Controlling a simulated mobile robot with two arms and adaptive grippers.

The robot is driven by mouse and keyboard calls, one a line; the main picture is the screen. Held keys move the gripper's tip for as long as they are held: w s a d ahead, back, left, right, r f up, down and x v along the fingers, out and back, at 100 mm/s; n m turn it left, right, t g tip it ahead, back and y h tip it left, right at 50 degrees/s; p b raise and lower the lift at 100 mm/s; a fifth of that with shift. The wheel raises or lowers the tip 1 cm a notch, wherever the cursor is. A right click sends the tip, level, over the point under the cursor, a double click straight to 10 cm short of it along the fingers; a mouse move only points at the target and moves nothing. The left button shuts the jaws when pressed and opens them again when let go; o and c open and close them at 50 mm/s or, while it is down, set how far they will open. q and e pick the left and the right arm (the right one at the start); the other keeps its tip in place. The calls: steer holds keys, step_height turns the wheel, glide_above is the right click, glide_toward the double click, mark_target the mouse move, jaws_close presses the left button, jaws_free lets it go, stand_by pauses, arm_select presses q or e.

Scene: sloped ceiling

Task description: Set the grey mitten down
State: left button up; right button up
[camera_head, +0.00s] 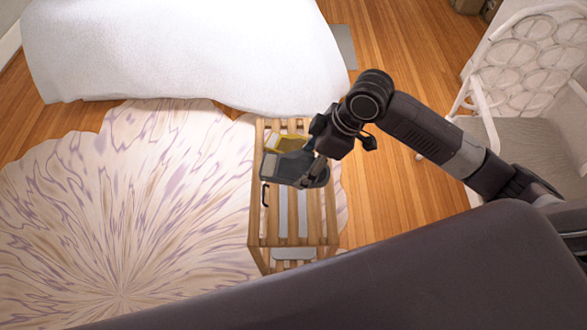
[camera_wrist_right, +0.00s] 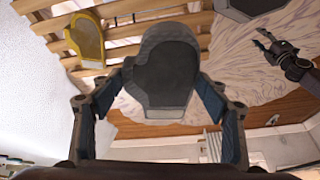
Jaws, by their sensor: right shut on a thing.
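The grey mitten (camera_head: 287,168) is in my right gripper (camera_head: 316,172), over the far half of a slatted wooden rack (camera_head: 254,222). In the right wrist view the mitten (camera_wrist_right: 170,72) sits between the two fingers of that gripper (camera_wrist_right: 163,100), its cuff towards the wrist. I cannot tell whether the mitten touches the slats. A yellow mitten (camera_head: 290,143) lies on the rack just beyond it and also shows in the wrist view (camera_wrist_right: 84,40). My left gripper (camera_wrist_right: 272,47) shows small at the upper right of the wrist view; its jaw state is unclear.
A dark curved handle (camera_head: 264,195) shows at the rack's left side. A white-covered bed (camera_head: 180,50) stands beyond the rack. A patterned rug (camera_head: 120,220) lies to the left. A white chair (camera_head: 480,125) stands to the right, with bare wooden floor (camera_head: 395,215) between.

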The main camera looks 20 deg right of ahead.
mark_target(295, 202)
steer(key=shift+w+a+r+n, duration=0.4)
steer(key=shift+a+r+n, duration=0.1)
steer(key=shift+n, duration=0.3)
steer(key=shift+f+g, duration=0.2)
steer(key=shift+g, duration=0.1)
step_height(295, 202, down, 20)
steer(key=shift+r+p, duration=0.2)
steer(key=shift+p, duration=0.1)
steer(key=o, duration=1.1)
steer(key=shift+o, duration=0.2)
steer(key=v, duration=1.2)
steer(key=shift+d, duration=0.1)
